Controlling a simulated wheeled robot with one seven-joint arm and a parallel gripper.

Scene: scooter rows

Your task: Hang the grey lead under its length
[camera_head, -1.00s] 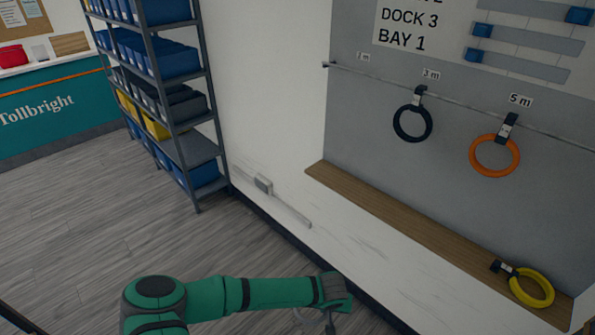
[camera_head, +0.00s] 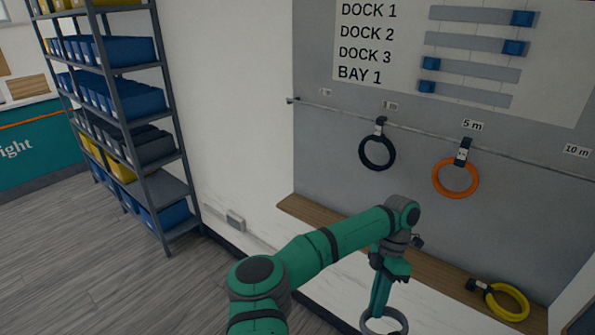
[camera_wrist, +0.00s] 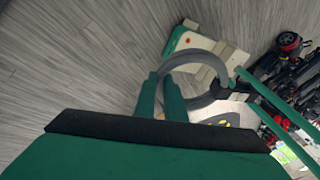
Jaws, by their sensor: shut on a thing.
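The grey lead (camera_head: 398,318) is a coiled ring, held by my gripper (camera_head: 378,306) low in front of the wall shelf. In the wrist view the grey lead (camera_wrist: 208,56) shows as a loop by my green fingers, with a dark clip on its right side. I cannot read any length on it. The length labels run along a thin rail (camera_head: 345,110): 1 m (camera_head: 325,91) at the left end, then 3 m (camera_head: 390,105), 5 m (camera_head: 474,125) and 10 m (camera_head: 577,150). No lead hangs under 1 m or 10 m.
A black lead (camera_head: 364,158) hangs under 3 m and an orange lead (camera_head: 437,182) under 5 m. A yellow lead (camera_head: 511,311) lies on the wooden shelf (camera_head: 310,208). A rack of bins (camera_head: 160,150) stands left. In the wrist view, scooters (camera_wrist: 290,75) stand at right.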

